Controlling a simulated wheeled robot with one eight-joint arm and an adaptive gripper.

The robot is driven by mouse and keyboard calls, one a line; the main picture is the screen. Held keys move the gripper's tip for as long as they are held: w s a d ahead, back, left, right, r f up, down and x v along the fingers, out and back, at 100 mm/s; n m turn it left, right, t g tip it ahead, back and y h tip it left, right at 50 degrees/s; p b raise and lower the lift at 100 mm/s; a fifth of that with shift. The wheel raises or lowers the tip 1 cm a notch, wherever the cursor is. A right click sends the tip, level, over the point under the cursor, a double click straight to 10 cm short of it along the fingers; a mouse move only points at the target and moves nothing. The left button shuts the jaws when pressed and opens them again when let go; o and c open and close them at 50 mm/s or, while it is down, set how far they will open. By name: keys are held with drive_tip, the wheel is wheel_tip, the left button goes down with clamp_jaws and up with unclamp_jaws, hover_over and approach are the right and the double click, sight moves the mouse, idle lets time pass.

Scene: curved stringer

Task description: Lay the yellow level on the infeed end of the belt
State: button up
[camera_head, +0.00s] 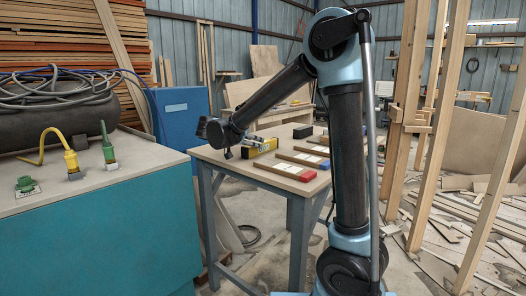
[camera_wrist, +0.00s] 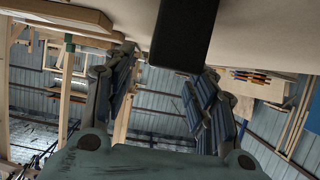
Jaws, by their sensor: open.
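The yellow level (camera_head: 265,146), yellow and black, lies on the grey-legged table (camera_head: 208,155) in the head view. My gripper (camera_head: 238,150) is low over the table, just left of the level, its fingers small and dark there. In the wrist view my gripper (camera_wrist: 158,92) is open, with its two jointed fingers spread apart and nothing clamped between them. A black block-shaped end (camera_wrist: 185,35) shows ahead of the fingers, nearer the right one; I cannot tell whether it is part of the level. I cannot make out a belt in either view.
Flat pieces with a red end (camera_head: 307,176) and a blue end (camera_head: 325,164) lie right of the level. A dark block (camera_head: 303,131) sits behind. A teal cabinet (camera_head: 100,235) stands left of the table. Wooden posts (camera_head: 440,130) and floor scraps are at right.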

sight(260, 143)
drive_tip(key=shift+x, duration=3.2)
drive_tip(key=shift+r, duration=0.15)
clamp_jaws()
